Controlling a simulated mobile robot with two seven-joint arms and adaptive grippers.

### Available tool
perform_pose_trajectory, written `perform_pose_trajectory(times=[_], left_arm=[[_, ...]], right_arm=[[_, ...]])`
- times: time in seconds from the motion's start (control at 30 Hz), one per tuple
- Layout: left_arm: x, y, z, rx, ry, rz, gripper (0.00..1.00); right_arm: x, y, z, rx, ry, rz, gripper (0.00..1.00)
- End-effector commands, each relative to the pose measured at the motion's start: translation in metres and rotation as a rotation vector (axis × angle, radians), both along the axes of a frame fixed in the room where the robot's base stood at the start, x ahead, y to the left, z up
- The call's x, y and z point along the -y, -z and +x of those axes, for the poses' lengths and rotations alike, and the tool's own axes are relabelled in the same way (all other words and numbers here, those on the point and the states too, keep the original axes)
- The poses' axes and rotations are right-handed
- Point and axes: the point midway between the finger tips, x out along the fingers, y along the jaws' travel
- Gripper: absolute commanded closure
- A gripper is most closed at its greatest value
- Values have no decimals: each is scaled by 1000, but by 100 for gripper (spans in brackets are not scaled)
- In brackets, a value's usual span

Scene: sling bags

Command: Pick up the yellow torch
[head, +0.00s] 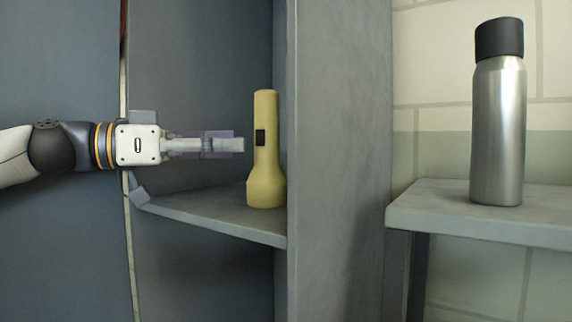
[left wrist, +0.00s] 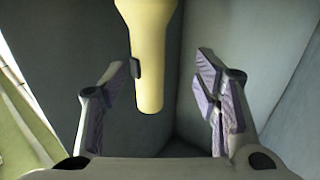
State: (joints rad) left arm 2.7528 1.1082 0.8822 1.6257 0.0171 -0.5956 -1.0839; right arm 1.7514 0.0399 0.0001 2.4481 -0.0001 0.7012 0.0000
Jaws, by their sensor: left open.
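The yellow torch (head: 265,160) stands upright, wide end down, on a grey shelf (head: 215,213) inside a locker, close to the locker's right side wall. It has a dark switch on its body. My left gripper (head: 240,146) comes in level from the left, at about the height of the switch, with its fingertips just left of the torch. In the left wrist view the torch (left wrist: 150,70) shows ahead, between the two spread fingers of my left gripper (left wrist: 170,75), nearer the left finger, and the gripper holds nothing. My right gripper is not in view.
The locker's side wall (head: 340,160) rises right beside the torch. A steel bottle with a black cap (head: 497,130) stands on a separate grey bench (head: 440,205) at the right. The shelf is clear left of the torch, below my gripper.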

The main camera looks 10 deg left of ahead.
Motion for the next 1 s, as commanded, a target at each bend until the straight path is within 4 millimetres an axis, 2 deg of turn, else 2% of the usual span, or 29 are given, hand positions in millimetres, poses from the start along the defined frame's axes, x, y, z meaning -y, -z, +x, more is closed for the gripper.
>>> perform_pose_trajectory(times=[0.17,0.47,0.73,0.77,0.9,1.0], left_arm=[[13,0,8,-1,1,3,44],[57,-7,39,0,0,2,44],[62,-7,43,1,-1,-1,44],[62,-7,43,1,-1,-1,49],[62,-6,43,0,-1,0,80],[62,-6,43,-1,-1,-1,100]], right_arm=[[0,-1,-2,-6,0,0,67],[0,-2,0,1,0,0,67],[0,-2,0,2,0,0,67],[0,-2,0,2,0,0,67],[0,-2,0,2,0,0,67],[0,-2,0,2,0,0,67]])
